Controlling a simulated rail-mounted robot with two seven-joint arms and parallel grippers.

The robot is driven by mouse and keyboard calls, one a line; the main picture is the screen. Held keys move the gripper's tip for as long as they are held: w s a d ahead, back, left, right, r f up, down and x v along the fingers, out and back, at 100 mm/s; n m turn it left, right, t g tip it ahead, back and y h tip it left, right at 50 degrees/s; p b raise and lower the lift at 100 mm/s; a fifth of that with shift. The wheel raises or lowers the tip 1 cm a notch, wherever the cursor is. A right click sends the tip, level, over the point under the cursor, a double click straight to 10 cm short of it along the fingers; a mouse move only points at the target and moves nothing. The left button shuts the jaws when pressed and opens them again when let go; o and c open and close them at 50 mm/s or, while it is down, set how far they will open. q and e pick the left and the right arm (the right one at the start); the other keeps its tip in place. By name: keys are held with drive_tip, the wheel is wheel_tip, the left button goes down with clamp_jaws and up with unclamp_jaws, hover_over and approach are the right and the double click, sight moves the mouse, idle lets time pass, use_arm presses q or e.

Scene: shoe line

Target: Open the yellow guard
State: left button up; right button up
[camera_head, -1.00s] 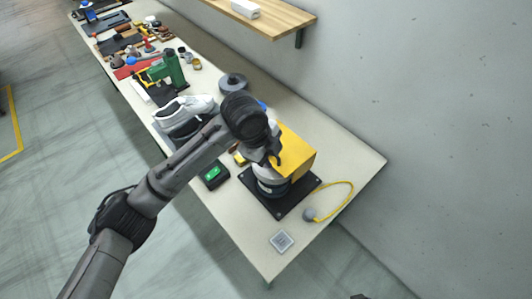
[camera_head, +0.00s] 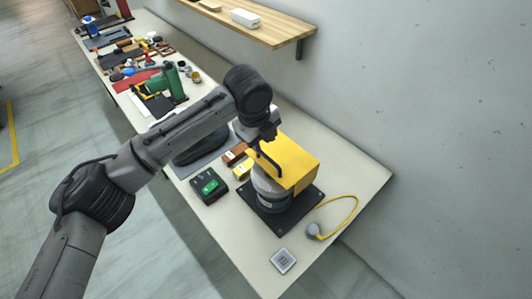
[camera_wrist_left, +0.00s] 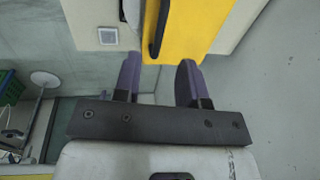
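The yellow guard (camera_head: 293,158) is a box-like cover over a round grey machine (camera_head: 272,200) on a dark base plate (camera_head: 302,207). It appears closed. A dark bar handle (camera_head: 268,160) is on its near face. My left gripper (camera_head: 266,140) is at the guard's upper left edge, close to the handle. In the left wrist view my left gripper (camera_wrist_left: 158,80) has its two fingers apart with nothing between them. The guard (camera_wrist_left: 195,30) and its handle (camera_wrist_left: 157,30) lie just beyond the fingertips. My right gripper is not in view.
A black box with a green button (camera_head: 209,187) stands left of the machine. A grey knob (camera_head: 313,231) on a yellow cable and a small square plate (camera_head: 283,261) lie to the right and front. A green machine (camera_head: 168,85) and several tools are farther along. A wooden shelf (camera_head: 262,27) is on the wall.

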sight(267, 157)
use_arm(q)
drive_tip(key=shift+w+d+f, duration=0.15)
drive_tip(key=shift+d+f, duration=0.05)
drive_tip(key=shift+f, duration=0.95)
drive_tip(key=shift+w+d+f, duration=0.1)
drive_tip(key=shift+d+f, duration=0.05)
drive_tip(key=shift+f, duration=0.95)
drive_tip(key=shift+w+d+f, duration=0.15)
drive_tip(key=shift+d+f, duration=0.05)
drive_tip(key=shift+f, duration=0.95)
clamp_jaws()
